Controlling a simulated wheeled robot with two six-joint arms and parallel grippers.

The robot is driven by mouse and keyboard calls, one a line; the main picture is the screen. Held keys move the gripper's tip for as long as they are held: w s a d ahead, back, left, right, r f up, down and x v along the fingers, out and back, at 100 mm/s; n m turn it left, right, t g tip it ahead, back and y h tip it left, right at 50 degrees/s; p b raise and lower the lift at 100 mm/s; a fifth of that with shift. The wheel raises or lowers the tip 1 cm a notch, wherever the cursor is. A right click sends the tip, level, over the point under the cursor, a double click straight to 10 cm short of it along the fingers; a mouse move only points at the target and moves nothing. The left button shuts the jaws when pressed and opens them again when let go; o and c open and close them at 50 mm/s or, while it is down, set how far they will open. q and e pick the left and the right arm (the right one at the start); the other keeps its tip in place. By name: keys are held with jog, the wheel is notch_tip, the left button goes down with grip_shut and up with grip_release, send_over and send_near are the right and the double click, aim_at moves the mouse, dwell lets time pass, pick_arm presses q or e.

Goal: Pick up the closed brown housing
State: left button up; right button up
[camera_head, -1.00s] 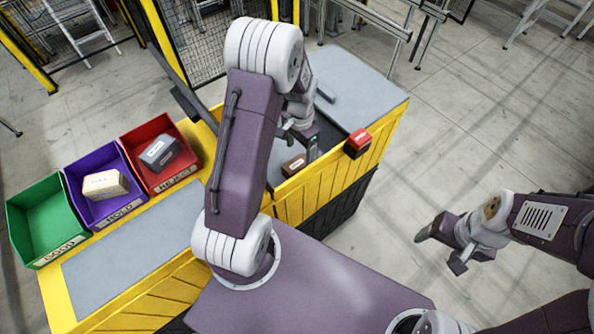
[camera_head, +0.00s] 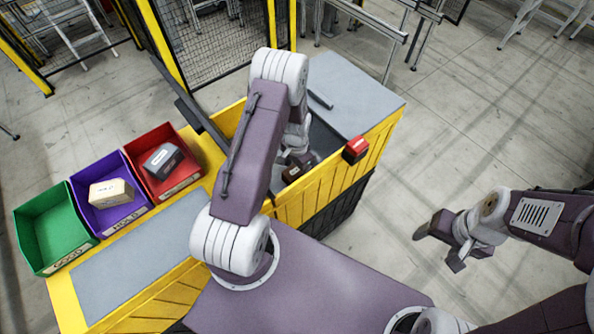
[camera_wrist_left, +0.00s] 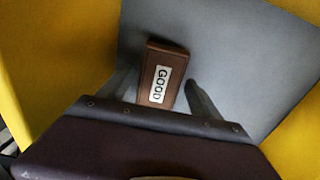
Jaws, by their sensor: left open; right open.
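The closed brown housing (camera_head: 292,173), a small dark brown box, lies in the grey-floored well of the yellow station. In the left wrist view the housing (camera_wrist_left: 161,75) shows a white label reading GOOD. My left gripper (camera_head: 298,160) reaches down into the well right at the housing. In the left wrist view its open fingers (camera_wrist_left: 164,88) stand one on each side of the housing's near part; I cannot tell whether they touch it. My right gripper (camera_head: 439,249) is open and empty, over the floor at the right.
Yellow walls (camera_wrist_left: 28,70) flank the well closely. A red box (camera_head: 356,149) sits on its right rim. At the left stand a green GOOD bin (camera_head: 42,225), a purple HOLD bin (camera_head: 84,188) holding a tan box, and a red REJECT bin (camera_head: 187,166) holding a grey box.

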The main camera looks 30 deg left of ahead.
aim_at(297, 169)
pick_arm(q)
jog(key=shift+d, duration=0.1)
jog(key=shift+c, duration=0.9)
jog(key=c, duration=0.6)
grip_shut()
jog(key=shift+r, duration=0.15)
jog(key=shift+r, duration=0.35)
notch_tip(297, 169, up, 8)
jog(key=shift+r+b, duration=0.1)
jog(key=shift+b, duration=1.05)
jog(key=shift+r, duration=0.45)
